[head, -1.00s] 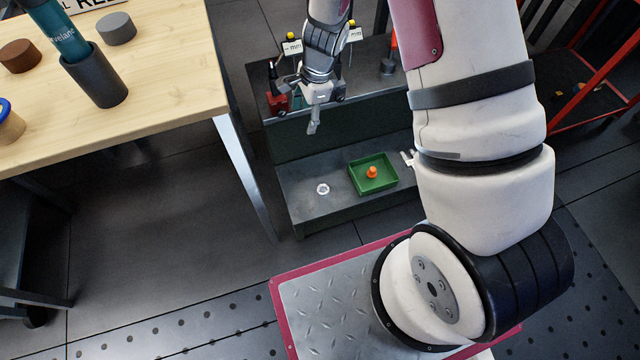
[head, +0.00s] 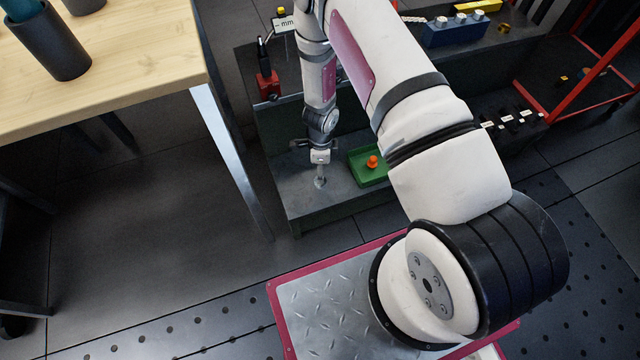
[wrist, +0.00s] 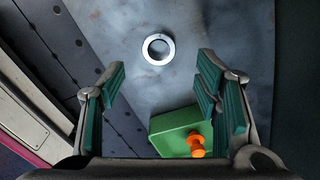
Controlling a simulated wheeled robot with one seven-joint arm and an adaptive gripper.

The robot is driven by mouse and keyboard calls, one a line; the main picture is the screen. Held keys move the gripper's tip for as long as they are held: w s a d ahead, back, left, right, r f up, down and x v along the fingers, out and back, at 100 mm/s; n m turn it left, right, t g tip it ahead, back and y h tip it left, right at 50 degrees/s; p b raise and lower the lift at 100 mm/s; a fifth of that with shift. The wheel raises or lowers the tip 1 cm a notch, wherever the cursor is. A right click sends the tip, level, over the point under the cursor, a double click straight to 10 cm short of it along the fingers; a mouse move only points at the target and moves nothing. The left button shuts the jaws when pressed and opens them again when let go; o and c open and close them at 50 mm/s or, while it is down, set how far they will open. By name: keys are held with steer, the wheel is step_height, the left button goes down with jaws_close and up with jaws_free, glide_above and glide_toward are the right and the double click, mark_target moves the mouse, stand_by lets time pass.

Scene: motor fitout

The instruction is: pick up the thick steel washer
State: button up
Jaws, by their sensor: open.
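The steel washer (wrist: 158,49) is a pale ring lying flat on the grey lower shelf, seen in the upper middle of the wrist view. My gripper (wrist: 160,85) is open and empty, its two teal-padded fingers spread wide. The washer shows ahead of the fingertips, roughly centred between them, and is not between the pads. In the head view my gripper (head: 320,182) points down over the shelf and hides most or all of the washer. The height left between fingertips and shelf cannot be told exactly.
A green tray (head: 362,180) with an orange part (head: 373,162) stands on the shelf just right of my gripper; it also shows below the fingers in the wrist view (wrist: 168,133). The upper bench level (head: 400,60) rises behind. A wooden table (head: 140,70) stands at left.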

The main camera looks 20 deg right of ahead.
steer(key=shift+a+f+b, duration=0.1)
steer(key=shift+f+b, duration=1.45)
steer(key=shift+f, duration=1.7)
steer(key=shift+c, duration=0.2)
steer(key=c, duration=1.2)
